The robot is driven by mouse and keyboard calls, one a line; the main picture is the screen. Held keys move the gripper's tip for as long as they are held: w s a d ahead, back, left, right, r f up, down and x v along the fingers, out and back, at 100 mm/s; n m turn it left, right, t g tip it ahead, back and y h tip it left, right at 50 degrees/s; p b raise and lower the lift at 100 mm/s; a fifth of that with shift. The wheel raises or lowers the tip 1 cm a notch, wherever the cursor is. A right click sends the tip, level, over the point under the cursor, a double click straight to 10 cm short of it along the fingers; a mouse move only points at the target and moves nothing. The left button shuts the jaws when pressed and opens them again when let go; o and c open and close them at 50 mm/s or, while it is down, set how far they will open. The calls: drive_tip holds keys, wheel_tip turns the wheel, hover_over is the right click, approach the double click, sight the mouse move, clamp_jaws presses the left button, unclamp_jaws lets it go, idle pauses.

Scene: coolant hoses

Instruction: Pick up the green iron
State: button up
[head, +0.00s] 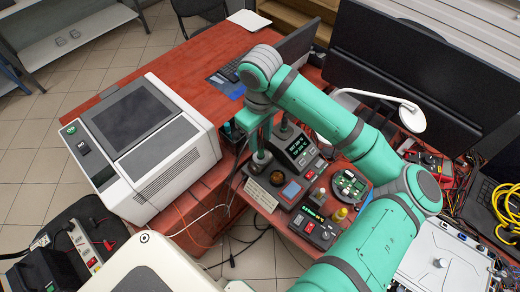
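My gripper (258,150) is at the end of my teal arm, pointing down over the left part of the red bench with the soldering gear. Its fingertips are small and partly hidden, so I cannot tell whether they are open or shut. A grey stand (261,163) is directly below the gripper, at or close to the fingertips. I cannot make out a green iron clearly; it may be hidden by the gripper. Two soldering stations with lit displays are close by, one right of the gripper (299,149) and one nearer the front (314,224).
A large white machine (145,145) stands left of the gripper. A round green circuit board (349,184), a labelled cream block (261,195) and a lamp (411,116) are close to my arm. Dark monitors (420,75) stand behind. Cables hang at the front edge.

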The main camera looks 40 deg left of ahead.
sight(261, 147)
drive_tip(key=shift+f, duration=2.65)
drive_tip(key=shift+w, duration=0.1)
drive_tip(key=shift+c, duration=0.7)
clamp_jaws()
